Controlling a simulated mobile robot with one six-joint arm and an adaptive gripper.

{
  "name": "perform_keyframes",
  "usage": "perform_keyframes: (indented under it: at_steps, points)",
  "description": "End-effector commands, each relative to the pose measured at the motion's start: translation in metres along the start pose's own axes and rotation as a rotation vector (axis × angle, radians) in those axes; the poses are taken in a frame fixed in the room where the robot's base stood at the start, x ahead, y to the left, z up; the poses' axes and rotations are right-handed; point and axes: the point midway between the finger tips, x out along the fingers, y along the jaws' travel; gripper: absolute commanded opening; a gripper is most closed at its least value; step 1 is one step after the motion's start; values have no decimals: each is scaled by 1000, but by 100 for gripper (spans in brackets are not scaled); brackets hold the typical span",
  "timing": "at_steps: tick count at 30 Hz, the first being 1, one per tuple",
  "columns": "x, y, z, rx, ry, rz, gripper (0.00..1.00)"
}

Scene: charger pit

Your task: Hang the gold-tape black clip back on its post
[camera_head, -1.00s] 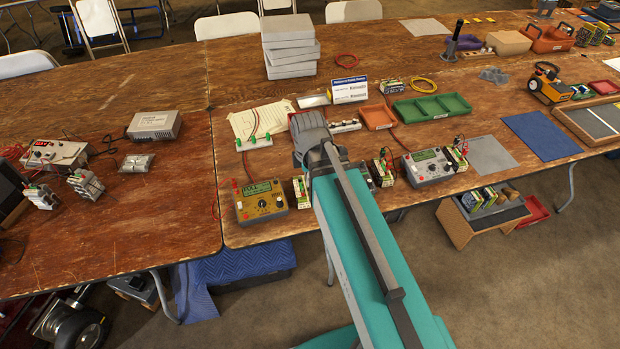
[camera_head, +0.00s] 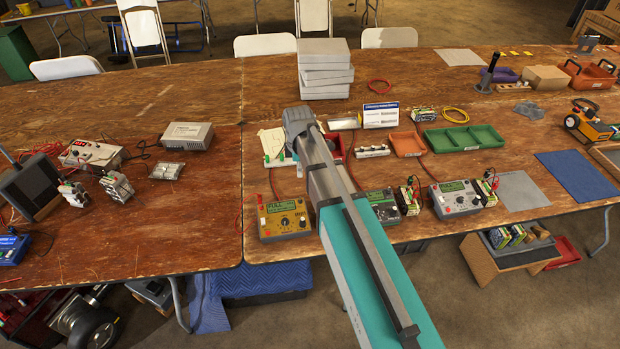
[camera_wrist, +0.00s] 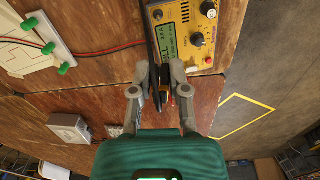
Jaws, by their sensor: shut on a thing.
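In the wrist view my gripper (camera_wrist: 159,90) is shut on a thin black clip (camera_wrist: 156,97), with small orange and red bits beside it. The gold tape is too small to make out. A dark lead runs up from the clip past the yellow meter (camera_wrist: 190,35). A white strip with green posts (camera_wrist: 48,38) lies to the left of the gripper, apart from it, with red and black leads at it. In the head view the strip (camera_head: 271,161) is partly behind my arm, which also hides the gripper and the clip.
The yellow meter (camera_head: 284,217) stands near the table's front edge, left of my arm. A second meter (camera_head: 379,207) and a grey one (camera_head: 456,199) stand to the right. Grey boxes (camera_head: 325,72) are stacked behind. A grey box (camera_head: 187,136) sits on the left table.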

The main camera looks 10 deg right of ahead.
Motion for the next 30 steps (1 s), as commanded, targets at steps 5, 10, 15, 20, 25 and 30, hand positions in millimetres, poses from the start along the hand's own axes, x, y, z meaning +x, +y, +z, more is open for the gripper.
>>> perform_keyframes:
  at_steps: [5, 10, 15, 20, 25, 30]
  points:
    - [18, 3, -2, 0, 0, 0, 0]
    - [31, 3, -2, 0, 0, 0, 0]
    - [40, 3, -2, 0, 0, 0, 0]
    - [44, 3, -2, 0, 0, 0, 0]
    - [44, 3, -2, 0, 0, 0, 0]
    - [44, 3, -2, 0, 0, 0, 0]
